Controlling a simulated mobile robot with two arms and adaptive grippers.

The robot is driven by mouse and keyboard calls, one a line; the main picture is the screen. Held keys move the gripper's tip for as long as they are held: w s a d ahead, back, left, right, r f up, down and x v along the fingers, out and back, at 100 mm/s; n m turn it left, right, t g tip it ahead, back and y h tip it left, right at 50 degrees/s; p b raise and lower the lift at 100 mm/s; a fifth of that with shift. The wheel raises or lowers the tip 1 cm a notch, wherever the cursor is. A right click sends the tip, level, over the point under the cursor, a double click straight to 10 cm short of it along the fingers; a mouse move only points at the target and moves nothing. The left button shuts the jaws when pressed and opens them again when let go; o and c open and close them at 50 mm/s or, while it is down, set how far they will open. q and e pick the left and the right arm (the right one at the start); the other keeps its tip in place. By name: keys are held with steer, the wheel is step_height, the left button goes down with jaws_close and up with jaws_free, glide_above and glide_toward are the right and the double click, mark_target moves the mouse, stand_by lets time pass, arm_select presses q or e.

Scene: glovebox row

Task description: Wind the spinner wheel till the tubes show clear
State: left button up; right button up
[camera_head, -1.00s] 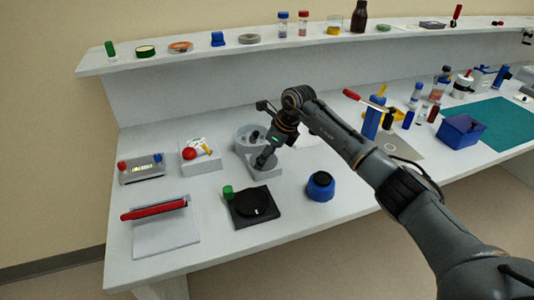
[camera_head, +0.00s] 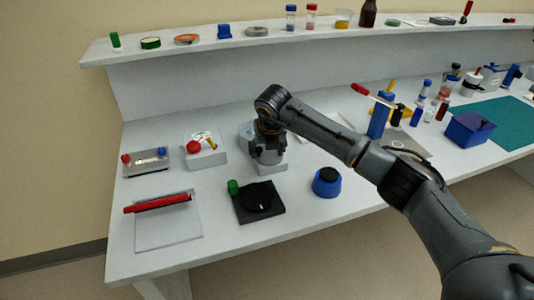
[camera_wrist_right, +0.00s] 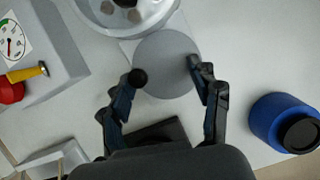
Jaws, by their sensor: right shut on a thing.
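The spinner has a flat grey round wheel (camera_wrist_right: 165,65) with a black knob (camera_wrist_right: 138,78) at its left edge. Its round bowl (camera_wrist_right: 120,22) lies beyond the wheel, with dark tube tops inside; the bowl rim also shows in the head view (camera_head: 246,128). Whether the tubes look clear cannot be told. My right gripper (camera_wrist_right: 167,72) is shut on the wheel, one finger at each side, the left one beside the knob. In the head view the right gripper (camera_head: 268,152) points down over the spinner and hides the wheel. My left gripper is not in view.
A blue round pot (camera_head: 327,182) and a black plate with a disc (camera_head: 260,201) stand in front. A white box with a gauge and red knob (camera_head: 205,150) is left of the spinner. A blue stand (camera_head: 381,115) is to the right.

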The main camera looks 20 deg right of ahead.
steer(key=m+h+b, duration=0.1)
steer(key=m, duration=0.2)
steer(key=f+m+g+h+b, duration=0.1)
steer(key=m+b, duration=0.1)
steer(key=shift+d+f+m, duration=0.15)
steer(key=shift+m, duration=0.25)
steer(key=shift+o, duration=0.2)
steer(key=shift+w+m+g+h+b, duration=0.1)
steer(key=shift+m+g+h+b, duration=0.25)
steer(key=shift+m, duration=0.55)
steer(key=shift+w+m+g+h+b, duration=0.1)
steer(key=shift+m+g+h+b, duration=0.25)
steer(key=shift+m, duration=0.55)
steer(key=o, duration=1.4)
steer(key=shift+s+r, duration=0.15)
steer(key=shift+r, duration=0.15)
